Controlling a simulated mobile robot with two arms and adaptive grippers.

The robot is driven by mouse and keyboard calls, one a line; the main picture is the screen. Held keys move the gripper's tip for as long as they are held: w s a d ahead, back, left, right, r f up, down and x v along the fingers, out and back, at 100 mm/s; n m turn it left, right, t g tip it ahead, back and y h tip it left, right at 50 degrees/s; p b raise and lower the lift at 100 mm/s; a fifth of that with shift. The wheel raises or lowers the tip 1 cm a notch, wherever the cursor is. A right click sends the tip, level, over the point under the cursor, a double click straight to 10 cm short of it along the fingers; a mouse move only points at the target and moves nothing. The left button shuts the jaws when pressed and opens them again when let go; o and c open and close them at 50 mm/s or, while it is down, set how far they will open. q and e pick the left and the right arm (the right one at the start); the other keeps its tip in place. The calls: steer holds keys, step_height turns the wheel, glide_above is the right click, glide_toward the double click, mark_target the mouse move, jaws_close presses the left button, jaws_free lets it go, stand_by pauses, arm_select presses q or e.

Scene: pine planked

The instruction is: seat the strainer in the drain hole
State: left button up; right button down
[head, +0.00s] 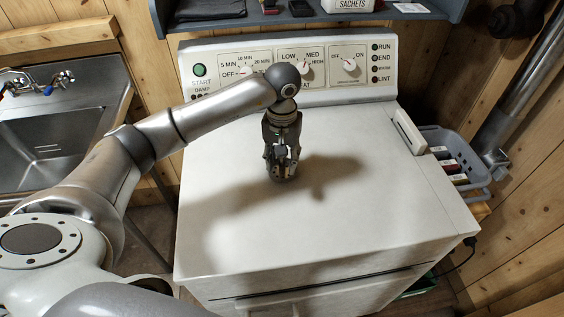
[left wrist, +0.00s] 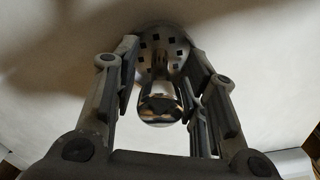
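The strainer (left wrist: 163,58) is a shiny metal piece with a round, perforated part and a smooth knob facing the wrist camera. My left gripper (head: 282,176) points down over the white top of the dryer, its fingers close together. In the left wrist view its fingers (left wrist: 162,88) flank the knob closely and appear shut on it. Whether the strainer touches the dryer top is hard to tell. The steel sink (head: 45,135) is at the left edge of the head view; its drain hole is not visible. My right gripper is not in view.
The white dryer (head: 380,215) has a dial panel (head: 300,68) along its back and a clear top around the gripper. A grey basket (head: 455,165) stands at its right. A dark shelf (head: 310,17) hangs above the panel. A tap (head: 35,82) rises behind the sink.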

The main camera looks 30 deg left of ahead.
arm_select(q)
steer(key=shift+f, duration=0.15)
jaws_close()
stand_by(0.4)
